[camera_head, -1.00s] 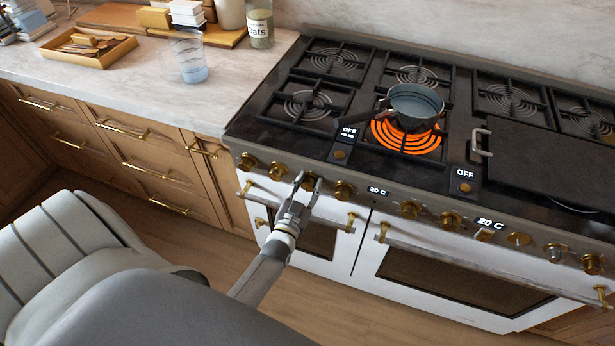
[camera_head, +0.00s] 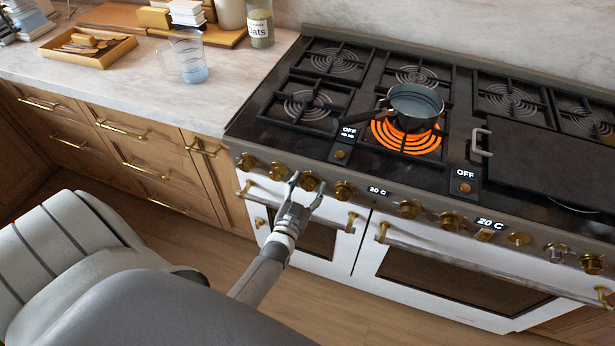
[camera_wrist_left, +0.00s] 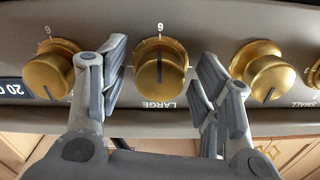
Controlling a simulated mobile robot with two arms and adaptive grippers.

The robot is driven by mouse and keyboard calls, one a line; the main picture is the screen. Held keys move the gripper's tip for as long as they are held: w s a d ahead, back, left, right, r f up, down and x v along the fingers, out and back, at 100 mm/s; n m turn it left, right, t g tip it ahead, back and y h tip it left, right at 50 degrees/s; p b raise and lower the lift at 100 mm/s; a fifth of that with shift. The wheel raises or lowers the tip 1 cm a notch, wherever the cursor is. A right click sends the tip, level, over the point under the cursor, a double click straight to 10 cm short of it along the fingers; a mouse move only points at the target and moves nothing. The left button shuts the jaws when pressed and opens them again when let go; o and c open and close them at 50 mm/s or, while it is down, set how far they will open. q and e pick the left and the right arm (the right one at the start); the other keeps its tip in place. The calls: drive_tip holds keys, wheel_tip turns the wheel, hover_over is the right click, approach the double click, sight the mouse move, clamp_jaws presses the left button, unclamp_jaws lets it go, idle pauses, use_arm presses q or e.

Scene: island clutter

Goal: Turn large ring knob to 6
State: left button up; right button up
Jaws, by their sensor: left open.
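The large ring knob (camera_wrist_left: 160,66) is brass and sits in the middle of the left wrist view, with the word LARGE under it upside down and a digit above it. A dark line on its face runs straight up and down in that view. In the head view this knob (camera_head: 309,180) is on the stove's front panel. My left gripper (camera_head: 308,186) is open in front of it. In the left wrist view the two fingers (camera_wrist_left: 160,88) stand on either side of the knob, with gaps showing. My right gripper is not in view.
Oven handles (camera_head: 300,205) run below the panel. A pot (camera_head: 416,104) stands over a glowing orange burner (camera_head: 395,138). Wooden drawers (camera_head: 135,150) are at left.

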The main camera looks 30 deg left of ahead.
use_arm(q)
drive_tip(key=v, duration=1.1)
drive_tip(key=shift+s, duration=0.35)
drive_tip(key=shift+f, duration=0.2)
drive_tip(key=s+d+f+m+g+h, duration=0.15)
drive_tip(key=s+d+f+g, duration=0.35)
drive_tip(key=f, duration=0.7)
drive_tip(key=s+d+f+g+h, duration=0.3)
drive_tip(key=s+f, duration=0.4)
drive_tip(key=f, duration=0.6)
drive_tip(key=s+a+f+g, duration=0.1)
drive_tip(key=s+f+g, duration=0.3)
drive_tip(key=s, duration=0.6)
drive_tip(key=s+f+m+g, duration=0.1)
drive_tip(key=s+f+g, duration=0.3)
drive_tip(key=s, duration=0.7)
wheel_tip(320, 180, down, 3)
drive_tip(key=shift+a+r, duration=0.1)
drive_tip(key=shift+a, duration=0.3)
